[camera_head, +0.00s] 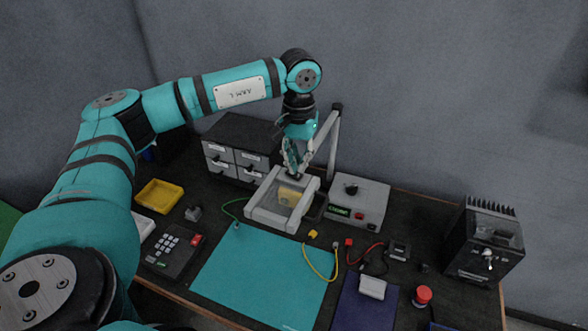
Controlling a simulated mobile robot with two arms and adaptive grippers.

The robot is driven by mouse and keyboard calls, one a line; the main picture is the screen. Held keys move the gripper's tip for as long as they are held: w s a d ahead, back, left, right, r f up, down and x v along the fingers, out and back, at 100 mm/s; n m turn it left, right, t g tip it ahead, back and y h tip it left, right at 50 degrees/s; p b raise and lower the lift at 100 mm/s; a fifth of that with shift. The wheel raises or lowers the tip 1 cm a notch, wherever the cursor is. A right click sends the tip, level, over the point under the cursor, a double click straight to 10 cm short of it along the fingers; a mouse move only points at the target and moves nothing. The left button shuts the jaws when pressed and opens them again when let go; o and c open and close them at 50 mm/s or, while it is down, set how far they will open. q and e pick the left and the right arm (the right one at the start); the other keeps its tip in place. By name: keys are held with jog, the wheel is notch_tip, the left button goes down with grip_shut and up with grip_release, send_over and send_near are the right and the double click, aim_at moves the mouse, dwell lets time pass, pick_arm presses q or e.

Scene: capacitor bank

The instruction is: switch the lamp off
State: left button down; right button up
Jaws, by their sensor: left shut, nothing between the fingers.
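No lit lamp can be clearly made out. My left gripper (294,170) points down, shut and empty, just above the back edge of a grey framed box (265,214) with a clear top and something yellow inside. I cannot tell whether its fingertips touch the box. A slim grey post with a dark top (334,122) rises just right of the gripper; I cannot tell if it is part of a lamp. A grey unit (372,192) with a dark knob, green display and red button stands to its right. My right gripper is not in view.
A drawer cabinet (232,162) stands behind left. A yellow tray (158,196) and a keypad (172,250) are at left. A teal mat (262,275) covers the front middle. Wires and a red-capped item (422,296) lie at right, near a black finned unit (478,240) with a lever.

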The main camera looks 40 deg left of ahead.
aim_at(298, 176)
pick_arm(q)
jog(key=shift+r+p, duration=1.35)
jog(key=shift+r, duration=1.2)
jog(key=shift+f, duration=0.1)
